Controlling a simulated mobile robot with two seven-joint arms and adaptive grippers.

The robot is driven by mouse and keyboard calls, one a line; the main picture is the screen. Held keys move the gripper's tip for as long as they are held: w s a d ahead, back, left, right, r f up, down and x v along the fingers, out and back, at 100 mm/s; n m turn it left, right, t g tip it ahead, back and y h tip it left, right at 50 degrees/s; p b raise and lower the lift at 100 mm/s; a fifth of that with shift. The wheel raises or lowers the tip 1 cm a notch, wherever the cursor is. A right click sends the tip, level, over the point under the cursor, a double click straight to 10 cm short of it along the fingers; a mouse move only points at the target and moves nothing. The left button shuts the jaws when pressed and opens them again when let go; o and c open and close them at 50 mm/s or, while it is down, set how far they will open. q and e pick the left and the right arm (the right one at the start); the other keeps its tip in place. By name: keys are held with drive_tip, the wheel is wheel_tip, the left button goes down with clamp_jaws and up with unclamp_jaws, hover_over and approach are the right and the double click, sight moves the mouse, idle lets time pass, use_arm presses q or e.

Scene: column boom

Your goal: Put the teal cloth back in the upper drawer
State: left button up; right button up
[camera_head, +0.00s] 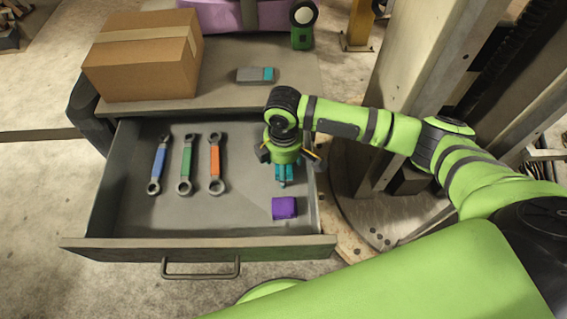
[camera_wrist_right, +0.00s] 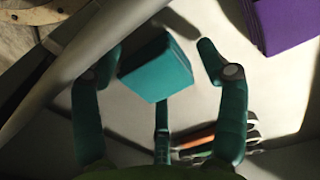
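The upper drawer (camera_head: 240,222) is pulled open. My right gripper (camera_head: 285,170) points down into its right part. The teal cloth (camera_wrist_right: 156,68), a small folded block, shows between the spread fingers of my right gripper (camera_wrist_right: 160,60) in the right wrist view. The fingers look apart from its sides. In the head view the gripper mostly hides the cloth, and I cannot tell whether it rests on the drawer floor. My left gripper is not in view.
A purple cloth (camera_head: 284,208) lies near the drawer's front right. Blue (camera_head: 158,165), green (camera_head: 186,164) and orange (camera_head: 215,164) wrenches lie at its left. A cardboard box (camera_head: 140,65), a grey and teal block (camera_head: 255,75) and a green device (camera_head: 302,30) stand on top behind.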

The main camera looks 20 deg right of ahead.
wheel_tip(320, 180, up, 12)
drive_tip(key=b, duration=0.1)
drive_tip(key=shift+r, duration=0.2)
idle(0.4)
